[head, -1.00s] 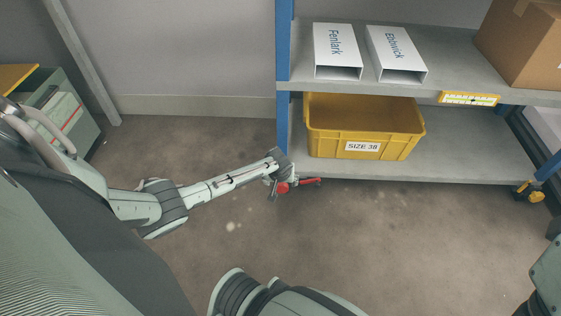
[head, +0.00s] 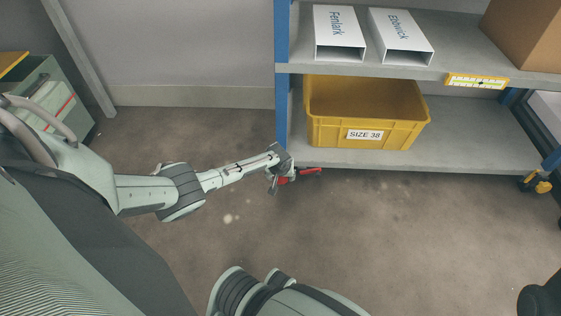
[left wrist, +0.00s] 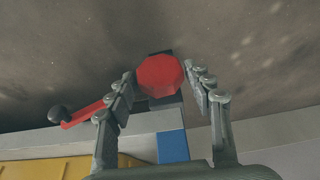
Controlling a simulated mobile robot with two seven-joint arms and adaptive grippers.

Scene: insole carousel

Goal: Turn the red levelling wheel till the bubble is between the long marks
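The red levelling wheel (left wrist: 160,76) shows as a faceted red knob in the left wrist view. It sits low at the shelf's front left post, mostly hidden by my gripper in the head view. My left gripper (head: 282,178) reaches it from the left. Its fingers (left wrist: 160,82) are spread on either side of the wheel, with narrow gaps showing; contact is not visible. The yellow level (head: 477,82) is on the upper shelf's front edge. Its marks and bubble are too small to read. My right gripper is out of view.
A red lever (left wrist: 85,113) with a black knob sticks out beside the wheel. A yellow SIZE 38 bin (head: 330,131) stands on the lower shelf (head: 470,158). Two white boxes and a cardboard box (head: 525,35) are above. The floor in front is clear.

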